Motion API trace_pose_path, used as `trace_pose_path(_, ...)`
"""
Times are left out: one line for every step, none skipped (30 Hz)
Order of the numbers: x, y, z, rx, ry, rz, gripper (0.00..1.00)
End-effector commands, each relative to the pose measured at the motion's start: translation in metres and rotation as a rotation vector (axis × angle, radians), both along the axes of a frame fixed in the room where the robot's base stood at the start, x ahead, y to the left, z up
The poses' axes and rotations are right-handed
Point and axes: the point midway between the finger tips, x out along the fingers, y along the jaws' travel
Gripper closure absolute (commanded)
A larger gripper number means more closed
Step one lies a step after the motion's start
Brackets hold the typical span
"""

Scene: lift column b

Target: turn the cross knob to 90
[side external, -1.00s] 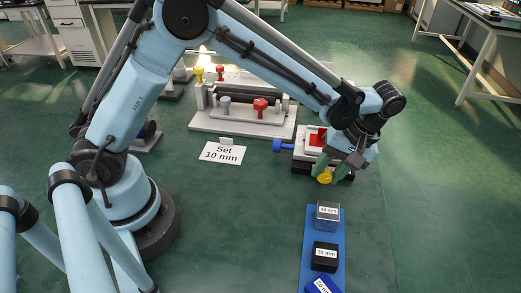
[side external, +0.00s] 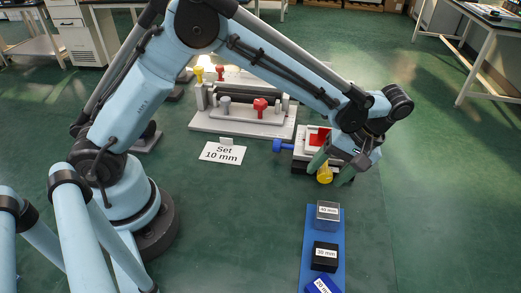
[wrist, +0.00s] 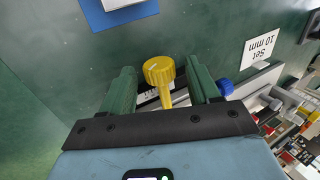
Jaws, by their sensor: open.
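A small stage with a red and white top (side external: 316,138) stands on the floor mat under my wrist. A yellow knob (side external: 325,175) is on its near side and a blue knob (side external: 283,145) on its left side. The frames do not label which is the cross knob. My gripper (side external: 330,168) is open, its green fingers on either side of the yellow knob. The blue knob (wrist: 225,87) lies outside the right finger. My wrist hides part of the stage.
A blue strip (side external: 310,255) with labelled blocks lies in front of the stage. A "Set 10 mm" card (side external: 222,153) lies to the left. A grey fixture (side external: 240,122) with a red knob stands behind. The green floor to the right is clear.

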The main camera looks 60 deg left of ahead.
Motion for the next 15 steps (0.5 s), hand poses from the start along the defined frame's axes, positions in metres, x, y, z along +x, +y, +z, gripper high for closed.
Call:
trace_pose_path(0.001, -0.001, 0.002, 0.0, 0.0, 0.0, 0.39)
trace_pose_path(0.001, -0.001, 0.004, 0.0, 0.0, 0.0, 0.39)
trace_pose_path(0.002, -0.002, 0.007, 0.0, 0.0, -0.001, 0.39)
trace_pose_path(0.003, -0.003, 0.009, 0.0, 0.0, -0.001, 0.39)
trace_pose_path(0.004, -0.004, 0.013, 0.0, 0.0, -0.001, 0.39)
trace_pose_path(0.006, -0.006, 0.018, 0.0, 0.0, -0.001, 0.39)
trace_pose_path(0.007, -0.008, 0.023, 0.0, 0.0, -0.001, 0.39)
trace_pose_path(0.008, -0.009, 0.027, 0.0, 0.0, -0.001, 0.39)
trace_pose_path(0.011, -0.011, 0.033, 0.0, 0.0, -0.001, 0.39)
trace_pose_path(0.012, -0.013, 0.039, 0.0, 0.0, -0.001, 0.39)
trace_pose_path(0.013, -0.014, 0.044, 0.0, 0.0, -0.001, 0.39)
trace_pose_path(0.016, -0.016, 0.05, 0.0, 0.0, -0.001, 0.39)
trace_pose_path(0.017, -0.018, 0.055, 0.0, 0.0, -0.001, 0.39)
trace_pose_path(0.019, -0.019, 0.06, 0.0, 0.0, -0.001, 0.39)
trace_pose_path(0.021, -0.021, 0.066, 0.0, 0.0, 0.0, 0.39)
